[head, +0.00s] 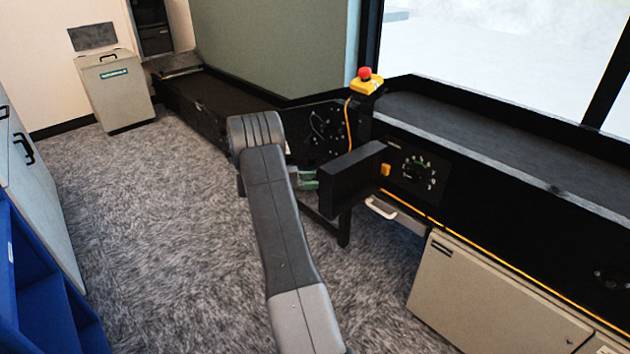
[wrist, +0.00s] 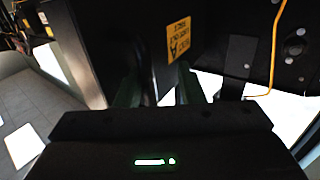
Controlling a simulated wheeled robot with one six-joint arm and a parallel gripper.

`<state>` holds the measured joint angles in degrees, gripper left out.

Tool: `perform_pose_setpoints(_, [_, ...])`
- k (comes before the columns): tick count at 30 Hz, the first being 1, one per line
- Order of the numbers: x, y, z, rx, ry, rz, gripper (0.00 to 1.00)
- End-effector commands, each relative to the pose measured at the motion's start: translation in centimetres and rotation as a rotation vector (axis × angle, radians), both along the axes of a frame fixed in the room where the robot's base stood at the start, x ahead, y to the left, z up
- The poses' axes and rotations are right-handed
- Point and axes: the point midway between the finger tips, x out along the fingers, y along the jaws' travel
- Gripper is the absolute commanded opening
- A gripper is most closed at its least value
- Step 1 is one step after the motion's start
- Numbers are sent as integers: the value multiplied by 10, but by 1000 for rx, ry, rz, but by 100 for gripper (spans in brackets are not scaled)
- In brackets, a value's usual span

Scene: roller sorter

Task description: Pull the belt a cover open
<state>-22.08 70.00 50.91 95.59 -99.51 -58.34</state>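The belt A cover (head: 345,183) is a black box-like panel standing out from the front of the black machine, left of a dial panel. In the wrist view the dark cover (wrist: 85,45) fills the upper middle, with a yellow label (wrist: 180,38) on its face. My gripper (head: 305,180) has green fingers beside the cover's left side. In the wrist view its fingers (wrist: 160,90) are spread, with part of the dark cover and a bright gap between them. I cannot tell whether they touch it.
A red emergency button on a yellow box (head: 366,80) sits above the cover, with an orange cable below it. A beige cabinet (head: 490,290) and white handle (head: 381,208) are lower right. Blue bins (head: 40,290) stand at left. The carpet (head: 160,220) between is clear.

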Motion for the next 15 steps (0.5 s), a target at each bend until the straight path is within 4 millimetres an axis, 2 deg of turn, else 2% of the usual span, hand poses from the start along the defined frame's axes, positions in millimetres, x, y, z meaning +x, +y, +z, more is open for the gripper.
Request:
perform_pose_setpoints(10, [-2, 9, -1, 2, 1, 4, 34])
perform_pose_setpoints(15, [-7, 36, 0, 2, 0, 5, 34])
